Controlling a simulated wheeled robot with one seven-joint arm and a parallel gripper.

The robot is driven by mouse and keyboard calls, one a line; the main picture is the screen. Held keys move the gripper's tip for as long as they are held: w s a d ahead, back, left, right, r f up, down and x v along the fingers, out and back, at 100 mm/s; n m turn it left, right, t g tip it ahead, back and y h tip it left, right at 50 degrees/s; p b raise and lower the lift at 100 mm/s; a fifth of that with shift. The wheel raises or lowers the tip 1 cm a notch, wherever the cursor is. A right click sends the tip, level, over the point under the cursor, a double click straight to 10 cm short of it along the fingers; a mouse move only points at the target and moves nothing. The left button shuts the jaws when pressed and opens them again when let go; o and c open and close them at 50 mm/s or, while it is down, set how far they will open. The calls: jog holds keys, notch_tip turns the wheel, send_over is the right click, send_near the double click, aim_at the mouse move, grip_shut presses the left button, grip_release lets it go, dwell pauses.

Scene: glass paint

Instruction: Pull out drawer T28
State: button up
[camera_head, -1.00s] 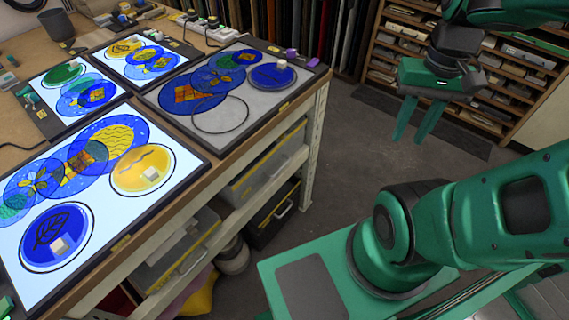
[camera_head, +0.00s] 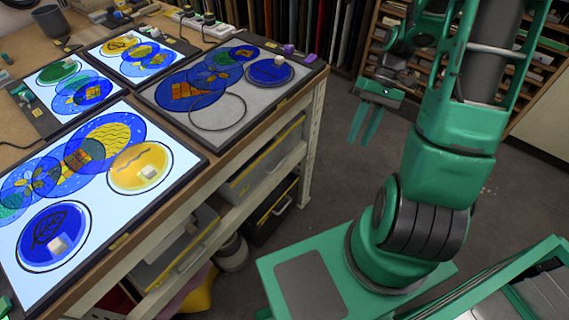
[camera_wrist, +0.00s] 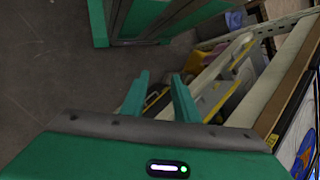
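No label T28 can be read in either view, so I cannot tell which drawer it is. A wooden rack (camera_head: 541,66) with many narrow compartments stands at the back right, partly hidden by my arm. Grey bins with yellow edges (camera_head: 262,172) sit on the shelves under the worktable. My gripper (camera_head: 358,142) hangs over open floor to the right of the worktable, fingers downward. It is open and empty. In the wrist view its two fingers (camera_wrist: 160,74) stand apart, with the bins and shelf edge beyond them.
The worktable (camera_head: 211,165) fills the left, with lit panels carrying round blue and yellow glass pieces. Tall sheets (camera_head: 310,30) stand along the back wall. Grey floor (camera_head: 320,185) is clear between table and rack. A cup (camera_head: 50,20) stands at the table's far left.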

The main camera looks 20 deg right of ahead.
jog(key=w+a+f+t+y, duration=0.3)
jog(key=f+y, duration=0.1)
jog(key=f, duration=0.3)
jog(key=w+a+f+t+y, duration=0.2)
jog(key=w+f+y, duration=0.1)
jog(key=f+y, duration=0.3)
jog(key=w+a+f+t+y, duration=0.3)
jog(key=f, duration=0.4)
jog(key=x, duration=1)
jog(key=shift+a+n, duration=0.2)
jog(key=shift+n, duration=0.2)
jog(key=shift+r, duration=0.1)
grip_shut()
